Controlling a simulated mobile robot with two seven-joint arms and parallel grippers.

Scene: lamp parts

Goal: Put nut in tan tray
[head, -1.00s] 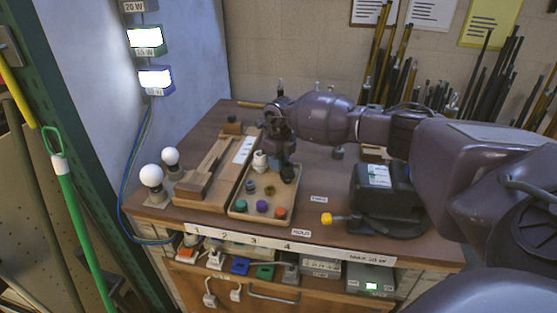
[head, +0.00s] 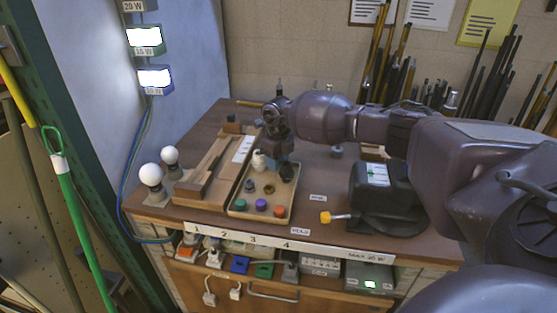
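The tan tray (head: 261,219) lies on the bench. In it are a small brass ring-shaped part (head: 268,189), which may be the nut, a grey part (head: 249,185), a white socket (head: 259,160) and a dark part (head: 286,173). Teal (head: 241,204), purple (head: 261,205) and orange (head: 279,210) pieces sit at its front. My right gripper (head: 279,158) points down above the tray's back part, just above the dark part. Its fingers are too dark and small to show whether they are open. My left gripper is not in view.
A wooden fixture (head: 208,172) stands left of the tray, with two white bulbs (head: 151,175) beyond it. Bench between tray and device is mostly clear.

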